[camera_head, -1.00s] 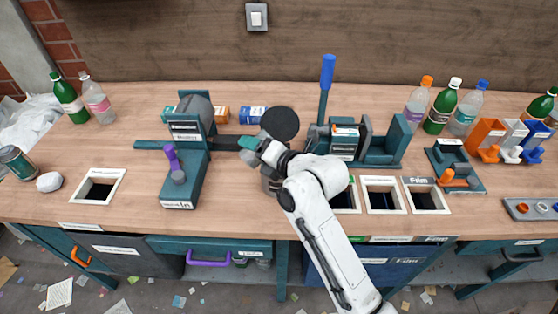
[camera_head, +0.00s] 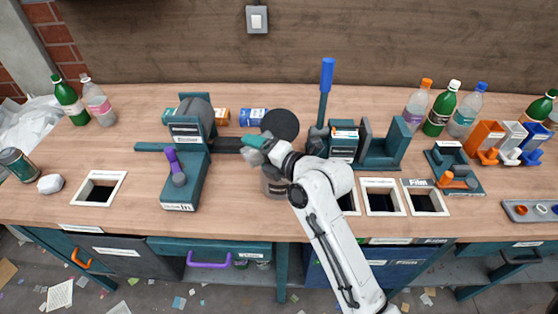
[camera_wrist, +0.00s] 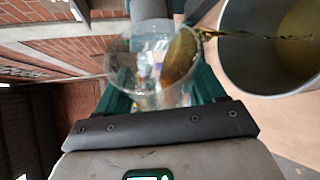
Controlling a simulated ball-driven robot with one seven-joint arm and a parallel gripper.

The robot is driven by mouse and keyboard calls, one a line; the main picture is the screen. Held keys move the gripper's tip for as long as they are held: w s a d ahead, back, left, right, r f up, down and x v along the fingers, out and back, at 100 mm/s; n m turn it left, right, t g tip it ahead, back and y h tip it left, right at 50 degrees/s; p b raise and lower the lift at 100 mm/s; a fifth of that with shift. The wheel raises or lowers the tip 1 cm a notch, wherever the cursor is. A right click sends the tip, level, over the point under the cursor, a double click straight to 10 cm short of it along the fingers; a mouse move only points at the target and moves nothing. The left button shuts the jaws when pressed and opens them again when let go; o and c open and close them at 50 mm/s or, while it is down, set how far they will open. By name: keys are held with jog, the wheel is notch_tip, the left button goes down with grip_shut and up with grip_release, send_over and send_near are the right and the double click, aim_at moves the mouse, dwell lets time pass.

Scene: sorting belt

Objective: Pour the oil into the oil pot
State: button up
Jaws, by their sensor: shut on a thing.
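My gripper (camera_head: 262,145) is shut on a clear cup (camera_wrist: 150,58), which is tilted. Amber oil (camera_wrist: 180,58) lies in the cup at its right side. A thin stream of oil runs from the cup's lip into the grey metal oil pot (camera_wrist: 235,65), and amber oil shows inside the pot. In the head view the oil pot (camera_head: 274,187) stands on the bench below my gripper, partly hidden by my arm. A round black disc (camera_head: 280,124) shows just behind my gripper. The cup is hard to make out in the head view.
A teal machine with a purple handle (camera_head: 171,158) stands to the left. A teal press with a blue lever (camera_head: 327,75) stands behind my arm. White-framed openings (camera_head: 384,196) are to the right. Bottles (camera_head: 440,107) stand at the back right.

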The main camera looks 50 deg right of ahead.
jog(key=shift+s+d+f+m+t+y, duration=0.1)
jog(key=shift+d+f+m+t+y, duration=0.1)
jog(key=shift+f+m+t+y, duration=0.3)
dwell(0.5)
jog(key=shift+d+r+m+b, duration=0.2)
jog(key=shift+r+m+b, duration=0.4)
jog(key=shift+b, duration=0.5)
jog(key=f+m+b, duration=0.1)
jog(key=b, duration=0.3)
jog(key=shift+s+d+f+m+t, duration=0.15)
jog(key=shift+d+f+m+t, duration=0.15)
jog(key=shift+f+m+t, duration=0.1)
jog(key=shift+s+d+r+m+y+b, duration=0.1)
jog(key=shift+r+m+y+b, duration=0.2)
jog(key=shift+r, duration=0.3)
jog(key=shift+d+m+t+b, duration=0.15)
jog(key=shift+m+t+b, duration=0.15)
jog(key=shift+b, duration=0.25)
